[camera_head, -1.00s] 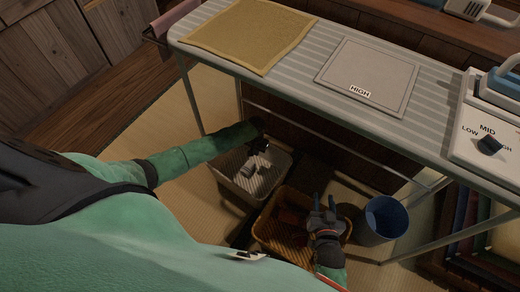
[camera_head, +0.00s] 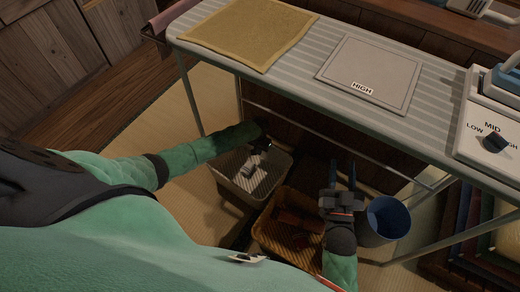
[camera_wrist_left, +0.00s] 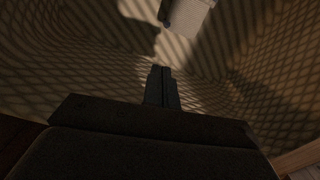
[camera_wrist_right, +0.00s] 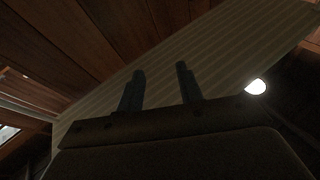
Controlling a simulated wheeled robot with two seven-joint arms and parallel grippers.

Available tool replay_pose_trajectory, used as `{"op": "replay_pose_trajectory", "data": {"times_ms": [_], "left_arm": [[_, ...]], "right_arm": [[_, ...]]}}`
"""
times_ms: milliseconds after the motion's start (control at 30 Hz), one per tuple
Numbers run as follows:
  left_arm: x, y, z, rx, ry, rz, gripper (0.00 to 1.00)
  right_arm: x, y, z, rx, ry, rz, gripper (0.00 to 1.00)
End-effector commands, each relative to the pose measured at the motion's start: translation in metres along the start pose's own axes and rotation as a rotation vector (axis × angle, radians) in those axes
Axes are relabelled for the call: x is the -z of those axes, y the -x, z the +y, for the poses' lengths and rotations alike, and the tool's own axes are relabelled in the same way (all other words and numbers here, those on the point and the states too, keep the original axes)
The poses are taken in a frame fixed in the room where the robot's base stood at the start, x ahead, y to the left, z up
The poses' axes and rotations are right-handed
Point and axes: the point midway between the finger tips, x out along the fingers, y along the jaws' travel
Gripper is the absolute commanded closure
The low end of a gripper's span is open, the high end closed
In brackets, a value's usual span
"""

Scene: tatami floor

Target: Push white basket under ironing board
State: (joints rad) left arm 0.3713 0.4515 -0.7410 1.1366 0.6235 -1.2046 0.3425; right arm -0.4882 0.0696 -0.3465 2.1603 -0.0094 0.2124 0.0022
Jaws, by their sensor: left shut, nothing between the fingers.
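The white basket (camera_head: 238,192) stands on the floor by the front edge of the ironing board (camera_head: 320,30), with a small pale item inside. My left gripper (camera_head: 262,146) reaches over its far side, shut and empty. In the left wrist view the shut fingers (camera_wrist_left: 161,68) point into the basket's mesh interior (camera_wrist_left: 60,70); contact with its wall cannot be told. My right gripper (camera_head: 342,172) is open and empty, between the brown basket and the blue bin, pointing up toward the board. In the right wrist view its fingers (camera_wrist_right: 160,70) are apart before a pale striped surface.
A brown basket (camera_head: 262,236) with dark reddish contents stands right of the white one. A blue bin (camera_head: 388,220) stands right of it. Thin metal board legs (camera_head: 192,95) and a crossbar (camera_head: 330,140) bound the space underneath. Tatami is bare at the left.

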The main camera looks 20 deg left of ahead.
Motion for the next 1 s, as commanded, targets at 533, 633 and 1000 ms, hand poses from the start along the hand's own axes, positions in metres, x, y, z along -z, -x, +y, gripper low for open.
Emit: {"op": "replay_pose_trajectory", "data": {"times_ms": [533,633,1000], "left_arm": [[0.012,0.001,0.0,0.0,0.0,0.001,1.0],[0.012,0.001,0.0,0.0,0.0,0.001,1.0],[0.04,0.0,0.0,-0.001,0.002,0.003,1.0]], "right_arm": [[0.031,-0.007,-0.002,0.006,0.009,0.102,0.64],[0.031,-0.007,-0.001,0.006,0.009,0.101,0.64],[0.086,-0.013,-0.005,0.019,0.024,0.286,0.64]]}}
